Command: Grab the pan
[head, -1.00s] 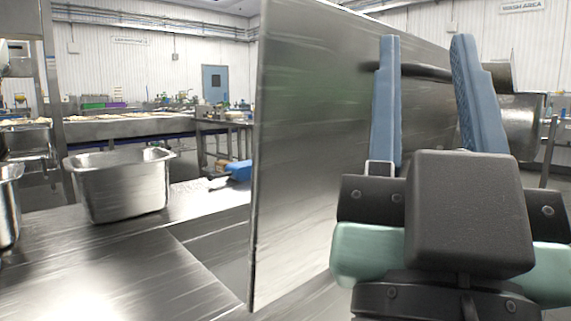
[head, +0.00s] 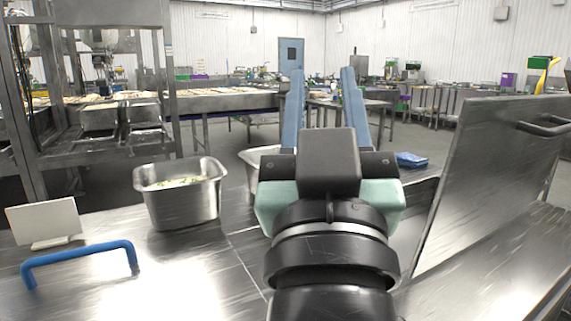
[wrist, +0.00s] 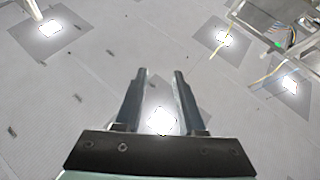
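A deep steel pan (head: 180,203) with pale and green food in it stands on the steel table, left of my gripper. A second steel pan (head: 252,165) stands just right of it; my gripper hides most of it, and its contents cannot be seen. My gripper (head: 322,72) is open and empty, its two blue-grey fingers pointing up. It is raised in front of the table and touches neither pan. The wrist view shows the open fingers (wrist: 160,72) against what looks like the ceiling with bright lights; no pan is in that view.
A blue tubular handle (head: 80,251) and a small white panel (head: 45,222) are at the table's left. A tilted steel panel with a handle (head: 500,150) rises at the right. A blue item (head: 411,160) lies beyond my gripper. A metal frame (head: 90,100) stands behind left.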

